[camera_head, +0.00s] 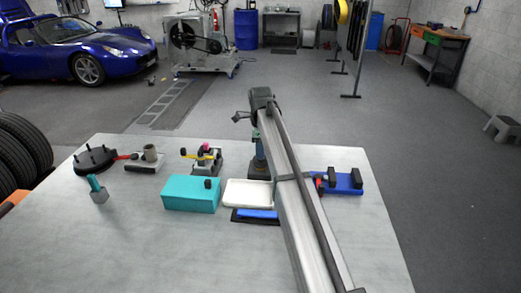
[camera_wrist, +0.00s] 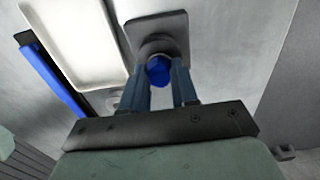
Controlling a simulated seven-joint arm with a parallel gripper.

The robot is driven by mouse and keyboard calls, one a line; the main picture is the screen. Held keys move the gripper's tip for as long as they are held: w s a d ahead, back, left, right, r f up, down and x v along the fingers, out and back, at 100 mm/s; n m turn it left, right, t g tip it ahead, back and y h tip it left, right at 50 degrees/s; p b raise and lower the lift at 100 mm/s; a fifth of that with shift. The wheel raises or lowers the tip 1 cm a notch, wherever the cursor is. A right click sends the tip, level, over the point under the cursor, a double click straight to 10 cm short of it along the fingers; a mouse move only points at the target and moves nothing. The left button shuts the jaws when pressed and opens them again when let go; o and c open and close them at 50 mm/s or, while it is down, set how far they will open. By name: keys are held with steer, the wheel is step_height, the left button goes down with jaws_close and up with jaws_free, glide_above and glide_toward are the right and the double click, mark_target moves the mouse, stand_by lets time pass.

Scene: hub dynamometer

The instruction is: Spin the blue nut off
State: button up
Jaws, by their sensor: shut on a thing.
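The blue nut (camera_wrist: 159,72) shows in the wrist view between the two fingers of my gripper (camera_wrist: 160,78), just in front of a grey round hub (camera_wrist: 160,43) on a dark square base (camera_wrist: 154,23). My gripper is shut on the nut, one finger on either side. I cannot tell how far the nut sits on its thread, which is hidden. In the head view my gripper (camera_head: 259,152) points down at the grey base (camera_head: 258,173), and the nut is hidden there.
A white tray (camera_head: 236,201) lies left of the base, with a blue bar (camera_head: 258,214) in front. A teal box (camera_head: 185,195) stands further left. A blue fixture (camera_head: 345,183) is at right, beside my arm. Other fixtures stand at the left back. The table's front left is clear.

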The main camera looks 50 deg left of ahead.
jaws_close()
steer(key=n, duration=1)
steer(key=shift+a+r, duration=0.1)
steer(key=n, duration=0.8)
steer(key=shift+w+n, duration=0.1)
steer(key=shift+n, duration=0.3)
steer(key=n, duration=0.5)
steer(key=shift+r, duration=0.1)
steer(key=o, duration=0.6)
jaws_free()
